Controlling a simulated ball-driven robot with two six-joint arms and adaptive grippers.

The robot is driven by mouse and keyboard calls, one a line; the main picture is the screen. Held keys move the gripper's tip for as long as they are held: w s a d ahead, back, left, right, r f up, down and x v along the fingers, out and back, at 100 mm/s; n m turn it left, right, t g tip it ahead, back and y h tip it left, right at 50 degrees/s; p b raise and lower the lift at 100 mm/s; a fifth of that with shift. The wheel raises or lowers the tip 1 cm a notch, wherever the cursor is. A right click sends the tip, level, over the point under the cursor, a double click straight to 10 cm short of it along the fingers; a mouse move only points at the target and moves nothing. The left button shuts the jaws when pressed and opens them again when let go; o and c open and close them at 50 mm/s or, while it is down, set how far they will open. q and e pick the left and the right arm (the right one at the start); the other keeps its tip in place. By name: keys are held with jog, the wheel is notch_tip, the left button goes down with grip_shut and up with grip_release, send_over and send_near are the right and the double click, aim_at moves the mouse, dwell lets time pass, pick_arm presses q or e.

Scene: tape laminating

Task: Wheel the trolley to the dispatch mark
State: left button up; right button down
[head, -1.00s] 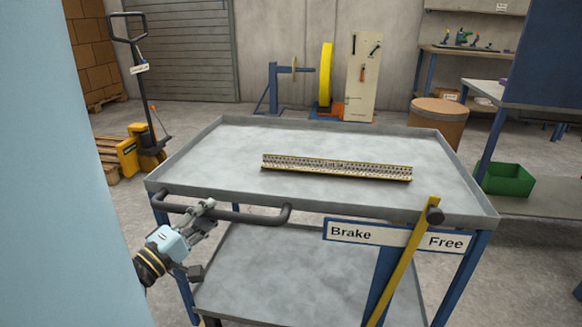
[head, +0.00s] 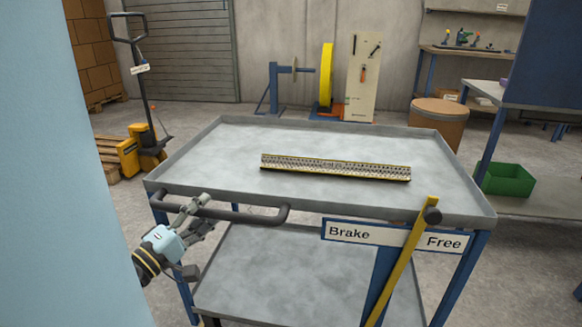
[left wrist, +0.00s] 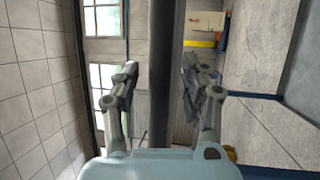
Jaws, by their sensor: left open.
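The trolley (head: 340,213) is a grey two-shelf cart with blue legs and a dark push handle (head: 250,215) on its near side. My left gripper (head: 202,214) is open at the handle's left part. In the left wrist view the dark handle bar (left wrist: 162,90) runs between the two spread fingers (left wrist: 160,92). A yellow brake lever (head: 408,255) with a dark knob crosses between the "Brake" label (head: 350,233) and the "Free" label (head: 445,242), its top leaning right. A long perforated strip (head: 335,167) lies on the top shelf. My right gripper and a dispatch mark are not in view.
A pallet truck (head: 140,150) stands at the left. A stand with a yellow wheel (head: 326,75) and a tool board (head: 360,80) are by the back wall. A brown drum (head: 438,122) and a bench with a green bin (head: 508,180) are at the right.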

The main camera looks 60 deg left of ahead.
pick_arm(q)
jog(key=v, duration=1.2)
jog(key=shift+f, duration=0.1)
